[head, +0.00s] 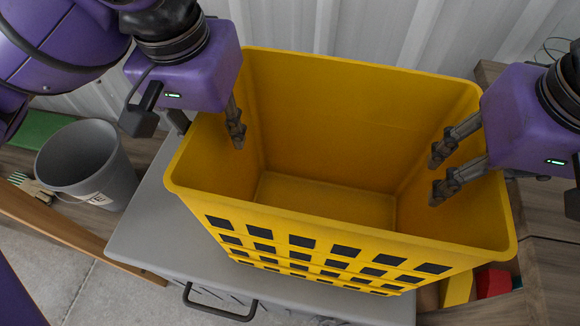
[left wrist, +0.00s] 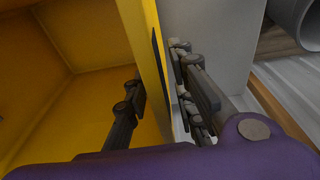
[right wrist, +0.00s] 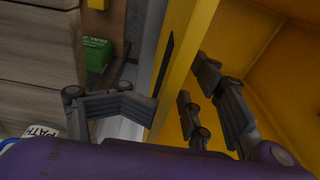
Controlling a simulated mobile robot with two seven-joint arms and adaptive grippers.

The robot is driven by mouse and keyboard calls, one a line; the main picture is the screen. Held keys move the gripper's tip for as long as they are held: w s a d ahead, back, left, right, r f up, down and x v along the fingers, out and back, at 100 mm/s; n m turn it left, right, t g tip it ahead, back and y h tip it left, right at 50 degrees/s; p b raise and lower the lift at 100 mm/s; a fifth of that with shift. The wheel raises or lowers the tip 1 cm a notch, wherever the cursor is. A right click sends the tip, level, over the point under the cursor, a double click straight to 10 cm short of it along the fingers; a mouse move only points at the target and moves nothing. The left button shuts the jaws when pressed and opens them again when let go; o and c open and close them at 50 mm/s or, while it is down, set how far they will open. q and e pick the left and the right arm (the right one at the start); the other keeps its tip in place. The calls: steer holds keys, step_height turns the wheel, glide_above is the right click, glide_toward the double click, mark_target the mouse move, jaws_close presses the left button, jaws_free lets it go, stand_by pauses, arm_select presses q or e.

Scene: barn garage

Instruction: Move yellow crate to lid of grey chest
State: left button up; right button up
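The yellow crate (head: 330,112) is upright and empty over the lid of the grey chest (head: 150,230). I cannot tell whether its bottom touches the lid. A dark handle (head: 220,306) shows on the chest's front. My left gripper (head: 208,122) straddles the crate's left wall, with fingers on both sides of the yellow wall (left wrist: 150,60) in the left wrist view. My right gripper (head: 442,172) is at the right wall with two fingers inside. In the right wrist view another finger lies outside the yellow wall (right wrist: 178,55).
A grey bucket (head: 85,165) stands left of the chest, near a wooden beam (head: 75,235). A corrugated wall (head: 400,35) rises close behind the crate. Wooden furniture with a red object (head: 492,283) is at the right. A green box (right wrist: 96,54) shows in the right wrist view.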

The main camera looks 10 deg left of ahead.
arm_select(q)
steer(key=r, duration=0.4)
steer(key=s+r, duration=0.1)
steer(key=r, duration=0.6)
steer(key=shift+s+a+r, duration=0.15)
steer(key=shift+s+r, duration=0.15)
steer(key=shift+r, duration=0.15)
arm_select(e)
step_height(320, 180, up, 12)
steer(key=s, duration=0.1)
steer(key=shift+s+d, duration=0.15)
steer(key=shift+s, duration=0.15)
